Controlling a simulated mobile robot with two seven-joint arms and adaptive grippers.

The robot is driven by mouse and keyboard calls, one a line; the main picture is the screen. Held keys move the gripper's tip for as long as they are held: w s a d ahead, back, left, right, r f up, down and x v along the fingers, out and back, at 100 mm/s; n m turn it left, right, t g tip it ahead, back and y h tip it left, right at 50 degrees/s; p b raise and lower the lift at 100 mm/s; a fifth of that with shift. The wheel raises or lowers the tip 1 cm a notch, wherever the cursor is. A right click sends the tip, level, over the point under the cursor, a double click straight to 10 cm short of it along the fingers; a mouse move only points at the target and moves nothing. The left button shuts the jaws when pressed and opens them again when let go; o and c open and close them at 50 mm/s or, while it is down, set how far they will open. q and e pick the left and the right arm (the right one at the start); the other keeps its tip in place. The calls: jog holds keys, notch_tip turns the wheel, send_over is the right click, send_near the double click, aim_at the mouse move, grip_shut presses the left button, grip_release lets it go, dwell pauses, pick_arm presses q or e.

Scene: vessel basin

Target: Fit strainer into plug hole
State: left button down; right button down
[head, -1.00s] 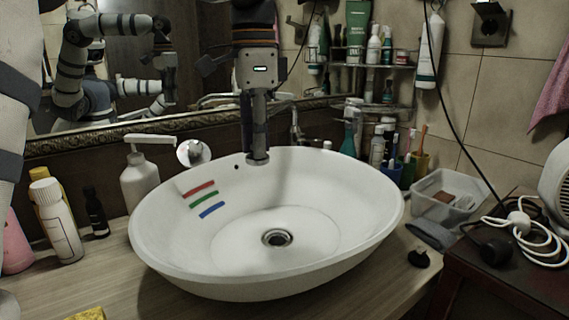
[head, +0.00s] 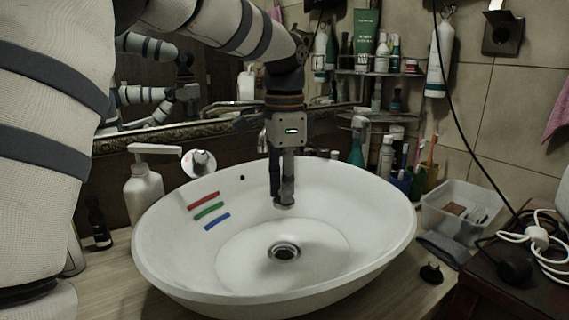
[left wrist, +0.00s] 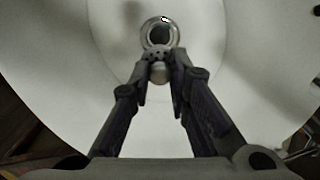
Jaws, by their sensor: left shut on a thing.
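The plug hole (head: 284,251) is a dark opening with a metal ring in the bottom of the white basin (head: 165,252). My left gripper (head: 283,190) reaches down over the basin's back part and is shut on the small strainer (head: 285,206), holding it above the basin floor, behind the plug hole in the head view. In the left wrist view, the strainer's perforated disc (left wrist: 158,53) shows between the fingertips (left wrist: 160,80), just below the plug hole (left wrist: 159,32) and overlapping its lower edge. My right gripper is not in view.
A soap dispenser (head: 143,190) stands left of the basin. Cups with toothbrushes (head: 431,172), bottles and a clear box (head: 460,207) stand to the right. Red, green and blue stripes (head: 209,210) mark the basin wall. A mirror behind reflects my arms.

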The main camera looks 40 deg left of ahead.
pick_arm(q)
jog(key=shift+f, duration=0.85)
jog(key=c, duration=1.4)
grip_release()
jog(key=shift+c, duration=0.2)
jog(key=shift+r, duration=0.1)
notch_tip(320, 180, up, 7)
jog(key=shift+f, duration=0.1)
